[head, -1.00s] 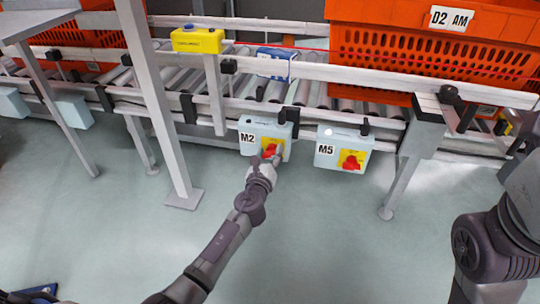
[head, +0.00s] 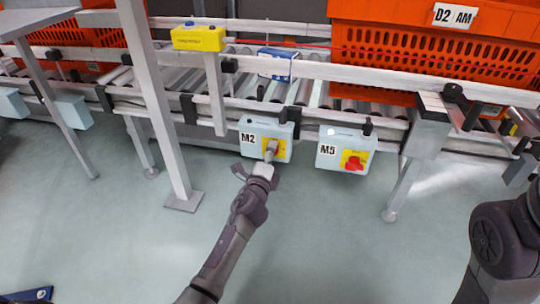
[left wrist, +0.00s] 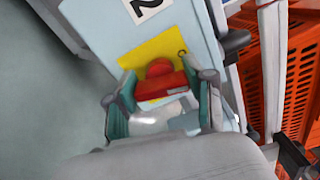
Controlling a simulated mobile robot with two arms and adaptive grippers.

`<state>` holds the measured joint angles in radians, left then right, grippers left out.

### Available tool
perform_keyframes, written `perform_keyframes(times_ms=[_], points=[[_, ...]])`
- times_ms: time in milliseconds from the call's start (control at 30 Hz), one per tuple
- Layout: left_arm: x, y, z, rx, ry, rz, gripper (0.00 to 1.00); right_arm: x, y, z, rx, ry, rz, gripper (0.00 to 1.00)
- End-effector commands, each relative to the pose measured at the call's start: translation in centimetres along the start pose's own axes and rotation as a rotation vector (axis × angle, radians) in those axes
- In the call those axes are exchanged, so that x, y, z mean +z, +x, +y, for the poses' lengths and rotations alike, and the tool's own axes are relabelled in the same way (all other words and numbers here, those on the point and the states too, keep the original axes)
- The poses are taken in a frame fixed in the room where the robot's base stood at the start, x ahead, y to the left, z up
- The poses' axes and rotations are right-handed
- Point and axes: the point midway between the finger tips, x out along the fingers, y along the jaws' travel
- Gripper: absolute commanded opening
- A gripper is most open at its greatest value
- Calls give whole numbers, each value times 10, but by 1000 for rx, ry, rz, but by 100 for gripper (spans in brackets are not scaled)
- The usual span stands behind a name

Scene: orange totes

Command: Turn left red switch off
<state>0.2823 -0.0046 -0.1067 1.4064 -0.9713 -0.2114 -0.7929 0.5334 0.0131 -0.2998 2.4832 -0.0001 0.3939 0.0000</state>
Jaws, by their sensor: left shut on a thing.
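The left switch box (head: 282,132), marked M2, hangs from the conveyor frame and has a yellow plate (head: 280,145). My left gripper (head: 270,150) is at that plate and hides its red switch in the head view. In the left wrist view, the red switch (left wrist: 160,84) sits on the yellow plate (left wrist: 150,57), between the fingers of my left gripper (left wrist: 160,98), which is shut on it. The right switch box (head: 328,154), marked M5, has a red switch (head: 354,163) in plain sight. My right gripper is not in view; only part of the right arm shows.
The roller conveyor (head: 235,107) runs behind the boxes. Orange totes (head: 400,50) stand on it at the right. A yellow box (head: 199,38) is at the upper left. A grey post (head: 155,100) stands left of my left arm.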

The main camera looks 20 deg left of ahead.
Motion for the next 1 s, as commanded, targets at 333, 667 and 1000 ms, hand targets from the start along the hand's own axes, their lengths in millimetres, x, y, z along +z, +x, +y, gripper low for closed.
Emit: perform_keyframes(times_ms=[333, 667, 1000], points=[[0, 0, 2, 3, -178, -2, 19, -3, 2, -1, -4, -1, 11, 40], [0, 0, 3, 3, -226, -1, 19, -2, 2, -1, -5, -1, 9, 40], [0, 0, 3, 4, -227, -1, 57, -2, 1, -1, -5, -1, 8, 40]])
